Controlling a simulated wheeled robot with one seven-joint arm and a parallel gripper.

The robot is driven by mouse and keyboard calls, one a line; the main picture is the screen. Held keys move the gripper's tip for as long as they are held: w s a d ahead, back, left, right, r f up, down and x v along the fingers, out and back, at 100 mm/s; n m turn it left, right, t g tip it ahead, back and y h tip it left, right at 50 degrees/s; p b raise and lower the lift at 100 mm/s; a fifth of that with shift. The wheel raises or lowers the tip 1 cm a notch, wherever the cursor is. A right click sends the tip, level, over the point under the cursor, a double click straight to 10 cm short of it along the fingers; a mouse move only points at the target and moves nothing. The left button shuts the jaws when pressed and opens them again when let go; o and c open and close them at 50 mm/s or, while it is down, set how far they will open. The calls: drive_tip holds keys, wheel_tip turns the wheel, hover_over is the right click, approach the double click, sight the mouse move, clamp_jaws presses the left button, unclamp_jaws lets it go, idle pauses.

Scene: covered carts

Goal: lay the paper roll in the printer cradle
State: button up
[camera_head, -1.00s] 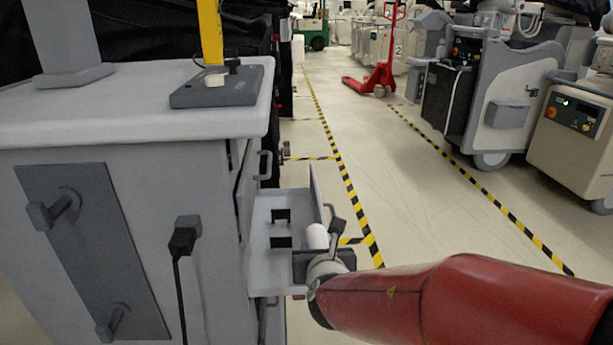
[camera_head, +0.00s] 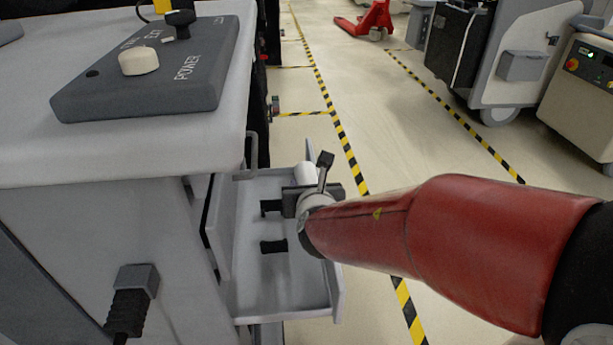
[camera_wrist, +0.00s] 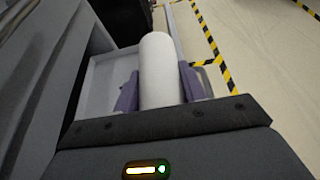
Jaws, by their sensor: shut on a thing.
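The white paper roll (camera_wrist: 158,75) is held between the two purple fingers of my gripper (camera_wrist: 158,92) in the wrist view. In the head view the roll (camera_head: 304,172) shows only in part, beyond my dark gripper body (camera_head: 312,196). The open drawer (camera_head: 280,305) of the cart holds two dark notched brackets, which look like the cradle (camera_head: 273,246). My gripper is above the far part of the drawer, past the cradle. The roll is apart from the brackets. The roll's underside is hidden.
The grey cart (camera_head: 90,240) stands to the left of the drawer, with a power box (camera_head: 150,75) on top. A plug (camera_head: 132,290) sticks out of its front.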

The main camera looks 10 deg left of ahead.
drive_tip(key=shift+s+a+f+p, duration=0.25)
drive_tip(key=shift+a+f, duration=0.55)
drive_tip(key=shift+a, duration=0.5)
drive_tip(key=shift+s+a+f+p, duration=0.1)
drive_tip(key=shift+s+a+f, duration=0.3)
drive_tip(key=shift+a+f, duration=0.65)
drive_tip(key=shift+s+a+f+p, duration=0.25)
drive_tip(key=shift+a+f, duration=0.35)
drive_tip(key=shift+a, duration=0.9)
drive_tip(key=shift+s, duration=0.1)
